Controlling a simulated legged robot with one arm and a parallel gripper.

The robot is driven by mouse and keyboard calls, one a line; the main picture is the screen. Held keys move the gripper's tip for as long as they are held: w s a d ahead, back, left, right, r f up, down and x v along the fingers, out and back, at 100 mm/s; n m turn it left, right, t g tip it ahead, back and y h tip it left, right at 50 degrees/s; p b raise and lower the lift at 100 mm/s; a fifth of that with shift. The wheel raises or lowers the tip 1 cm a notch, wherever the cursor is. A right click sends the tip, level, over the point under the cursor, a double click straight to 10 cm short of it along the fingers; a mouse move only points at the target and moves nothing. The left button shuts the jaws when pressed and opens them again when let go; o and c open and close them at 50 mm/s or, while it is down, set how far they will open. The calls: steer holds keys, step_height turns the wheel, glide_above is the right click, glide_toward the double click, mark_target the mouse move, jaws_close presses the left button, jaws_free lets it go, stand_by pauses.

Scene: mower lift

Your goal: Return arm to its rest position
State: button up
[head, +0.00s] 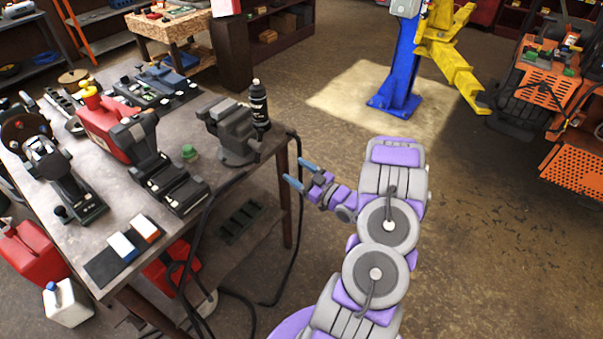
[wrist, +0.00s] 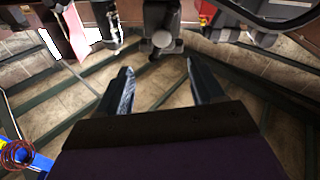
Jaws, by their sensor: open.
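My arm (head: 388,220) is purple and grey. It reaches up from the bottom of the head view and is bent, with the wrist turned left. My gripper (head: 300,173) points left, just right of the workbench edge. Its two blue fingers are apart, with nothing between them. In the wrist view the two fingers (wrist: 158,72) also stand apart and empty, with the floor and several bars showing beyond them. The workbench (head: 110,185) is at the left of the head view.
A black cable (head: 296,210) hangs off that edge beside my gripper. A blue and yellow lift post (head: 400,65) and an orange mower (head: 550,95) stand farther back. Open floor lies right of my arm.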

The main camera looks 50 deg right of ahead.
steer(key=shift+s+f, duration=0.1)
steer(key=shift+s, duration=0.5)
steer(key=shift+w, duration=0.1)
steer(key=w+r+g+h, duration=0.3)
steer(key=w+g+h, duration=0.1)
steer(key=w+g, duration=0.35)
steer(key=s+a+r+m+g+h, duration=0.2)
steer(key=s+a+r+g, duration=0.1)
steer(key=a+r+g, duration=0.4)
steer(key=s+a+r+g+y, duration=0.2)
steer(key=s+a+r+g, duration=0.1)
steer(key=s+a, duration=1.2)
steer(key=s+a+r+g+y, duration=0.2)
steer(key=s+a+r+g, duration=0.1)
steer(key=s+a, duration=1.2)
steer(key=shift+a+r+m+g+y, duration=0.3)
steer(key=shift+a+r+m+g, duration=0.1)
steer(key=shift+a+r, duration=0.45)
